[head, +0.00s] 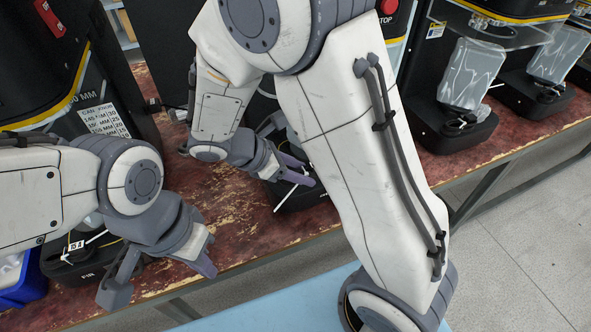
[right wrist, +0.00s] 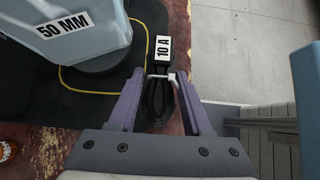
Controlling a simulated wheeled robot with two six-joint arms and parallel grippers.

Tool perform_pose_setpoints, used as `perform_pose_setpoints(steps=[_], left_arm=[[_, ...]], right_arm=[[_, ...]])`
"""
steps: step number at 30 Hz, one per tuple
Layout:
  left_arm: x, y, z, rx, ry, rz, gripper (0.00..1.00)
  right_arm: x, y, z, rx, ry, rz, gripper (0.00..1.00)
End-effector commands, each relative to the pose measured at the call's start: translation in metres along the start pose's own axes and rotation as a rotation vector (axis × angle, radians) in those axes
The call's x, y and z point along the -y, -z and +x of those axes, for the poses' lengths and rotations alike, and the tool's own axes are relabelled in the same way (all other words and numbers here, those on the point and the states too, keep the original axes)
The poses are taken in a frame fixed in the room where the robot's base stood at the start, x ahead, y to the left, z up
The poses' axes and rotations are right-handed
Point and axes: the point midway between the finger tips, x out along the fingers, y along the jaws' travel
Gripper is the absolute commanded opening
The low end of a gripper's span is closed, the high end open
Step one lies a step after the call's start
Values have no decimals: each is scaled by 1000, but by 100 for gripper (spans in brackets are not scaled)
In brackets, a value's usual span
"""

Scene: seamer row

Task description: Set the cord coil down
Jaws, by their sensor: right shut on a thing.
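The cord coil (right wrist: 158,98) is black, with a white tie around it and a white "10 A" label at its far end. In the right wrist view it lies between the purple fingers of my right gripper (right wrist: 160,76), which is shut on it. In the head view my right gripper (head: 294,176) is low over the worn red bench (head: 236,218); the coil is mostly hidden there. I cannot tell whether the coil touches the bench. My left gripper (head: 160,282) is open and empty at the bench's front edge.
A "50 MM" pale container (right wrist: 75,30) stands on a black base with a yellow line, left of the coil. Another tied, labelled cord (head: 78,245) lies near my left gripper. A blue bin (head: 22,285) sits at lower left. Seamers (head: 465,85) line the bench at right.

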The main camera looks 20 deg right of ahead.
Motion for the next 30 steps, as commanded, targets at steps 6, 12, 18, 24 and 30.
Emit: perform_pose_setpoints(steps=[6,12,18,24,30], left_arm=[[0,0,-1,0,0,0,0],[0,0,4,-1,0,0,0],[0,0,4,-1,0,0,0],[0,0,6,-1,0,0,0],[0,0,6,0,0,0,0]], right_arm=[[-17,1,2,2,1,-1,0],[-16,19,20,3,3,-3,0],[-16,24,25,1,0,0,0],[-16,26,26,2,0,-1,0],[-16,27,27,1,0,0,79]])
